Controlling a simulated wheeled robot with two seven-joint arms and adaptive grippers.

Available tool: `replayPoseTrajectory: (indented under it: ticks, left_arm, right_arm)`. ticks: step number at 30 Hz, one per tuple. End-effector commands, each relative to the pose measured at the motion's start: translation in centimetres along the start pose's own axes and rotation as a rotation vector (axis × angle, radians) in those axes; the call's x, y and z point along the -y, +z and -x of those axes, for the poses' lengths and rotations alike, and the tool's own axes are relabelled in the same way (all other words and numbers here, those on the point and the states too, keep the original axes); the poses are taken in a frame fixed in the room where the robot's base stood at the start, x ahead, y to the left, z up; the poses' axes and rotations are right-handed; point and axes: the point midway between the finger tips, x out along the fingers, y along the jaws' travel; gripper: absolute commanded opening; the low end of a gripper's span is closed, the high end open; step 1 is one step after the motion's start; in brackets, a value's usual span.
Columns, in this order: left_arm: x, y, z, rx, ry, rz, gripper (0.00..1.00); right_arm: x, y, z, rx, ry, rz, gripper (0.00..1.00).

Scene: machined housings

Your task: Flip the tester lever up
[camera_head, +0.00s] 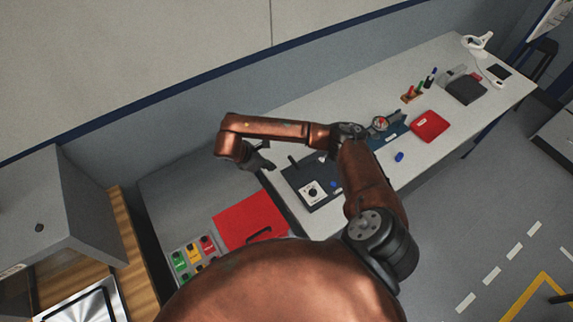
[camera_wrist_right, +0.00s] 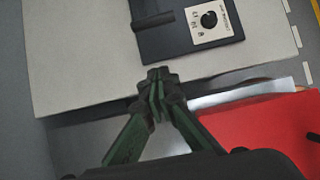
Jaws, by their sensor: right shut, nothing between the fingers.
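The tester is a dark panel (camera_head: 322,176) on the near end of the white workbench, with a white dial plate (camera_head: 312,191) and black knob. In the wrist view, the tester (camera_wrist_right: 175,44) is at the top, with its dial plate (camera_wrist_right: 208,22) to the right. A short black bar, apparently the lever (camera_wrist_right: 153,20), is left of the plate; it also shows in the head view (camera_head: 292,160). I cannot tell its exact tilt. My right gripper (camera_head: 266,165) is shut and empty, short of the tester's near edge. Its fingertips (camera_wrist_right: 157,80) touch nothing visible. My left gripper is out of view.
A red case (camera_head: 235,222) with a dark handle lies below the bench end. A panel of coloured blocks (camera_head: 181,262) is beside it. Farther along the workbench (camera_head: 455,125) are a gauge (camera_head: 380,124), a red box (camera_head: 430,126) and a blue item (camera_head: 399,157).

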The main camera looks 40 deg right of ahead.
Motion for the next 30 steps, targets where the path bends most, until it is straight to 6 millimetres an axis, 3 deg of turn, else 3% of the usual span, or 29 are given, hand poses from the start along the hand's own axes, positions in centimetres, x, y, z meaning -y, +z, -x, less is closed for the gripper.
replayPoseTrajectory:
  ticks: [8, 19, 24, 30]
  left_arm:
    - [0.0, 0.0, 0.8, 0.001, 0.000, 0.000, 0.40]
    - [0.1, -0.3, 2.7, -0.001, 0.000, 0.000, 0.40]
    - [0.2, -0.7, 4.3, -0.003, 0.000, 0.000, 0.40]
    - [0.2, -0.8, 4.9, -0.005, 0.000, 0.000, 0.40]
  right_arm:
    - [0.2, 0.2, -2.6, 0.000, -0.005, 0.000, 0.00]
    - [0.3, 0.2, -10.2, -0.002, -0.007, -0.002, 0.00]
    - [0.2, 2.7, -9.1, -0.002, -0.003, -0.001, 0.00]
    - [0.2, 3.8, -8.8, -0.003, -0.002, -0.001, 0.00]
